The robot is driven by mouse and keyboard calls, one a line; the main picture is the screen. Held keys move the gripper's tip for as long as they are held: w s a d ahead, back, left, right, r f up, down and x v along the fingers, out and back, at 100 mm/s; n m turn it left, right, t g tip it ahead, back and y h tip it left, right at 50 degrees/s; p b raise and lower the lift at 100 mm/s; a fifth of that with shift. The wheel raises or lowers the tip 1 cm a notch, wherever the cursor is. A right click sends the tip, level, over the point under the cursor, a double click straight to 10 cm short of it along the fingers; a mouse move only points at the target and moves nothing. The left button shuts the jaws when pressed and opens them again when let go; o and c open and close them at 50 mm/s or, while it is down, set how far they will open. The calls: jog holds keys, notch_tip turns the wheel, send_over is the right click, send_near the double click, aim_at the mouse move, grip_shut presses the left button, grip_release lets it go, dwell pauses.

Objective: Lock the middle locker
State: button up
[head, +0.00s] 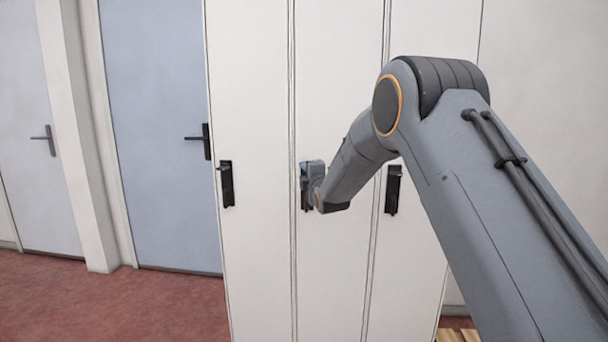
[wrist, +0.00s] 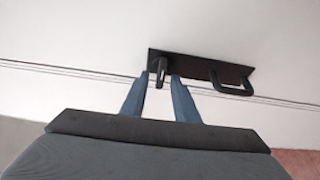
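The middle locker (head: 338,70) is a tall white door, shut flush between its two neighbours. Its black lock plate (head: 305,198) is mostly hidden behind my gripper (head: 313,172) in the head view. In the wrist view the black plate (wrist: 204,68) carries a small turn knob (wrist: 160,66) and a black pull handle (wrist: 234,88). My gripper (wrist: 160,80) points at the plate, with its two blue-grey fingers apart, one on each side of the knob. A narrow gap shows between the knob and the fingers. I cannot tell whether either finger touches the plate.
The left locker (head: 248,80) and the right locker (head: 430,25) each have a black plate, (head: 227,185) and (head: 393,190). Two blue-grey doors (head: 150,90) stand further left. The red floor (head: 120,305) is clear at the front left.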

jog(key=b+v, duration=0.1)
jog(key=v, duration=0.6)
jog(key=shift+s, duration=0.4)
jog(key=shift+d, duration=0.15)
jog(key=s+d+f+m+g+h+p, duration=0.1)
jog(key=s+d+f+m+g+h, duration=0.25)
jog(key=s+d+f+m, duration=0.4)
jog(key=s+d+f+m+g+h+p, duration=0.15)
jog(key=s+d+f+m+g, duration=0.3)
jog(key=s+d, duration=0.6)
jog(key=s+d+f+m+g, duration=0.1)
jog(key=s+d+m+g, duration=0.1)
jog(key=s, duration=0.9)
jog(key=s+d+f+m+g+h, duration=0.1)
jog(key=s+m+g, duration=0.3)
jog(key=s, duration=0.6)
jog(key=s+d+f+m+g, duration=0.2)
jog(key=s+d+f+m, duration=0.1)
jog(key=s, duration=0.8)
jog(key=shift+s+d+m+g+p, duration=0.3)
jog(key=shift+s+m+g+p, duration=0.1)
jog(key=shift+m, duration=0.2)
jog(key=shift+r, duration=0.1)
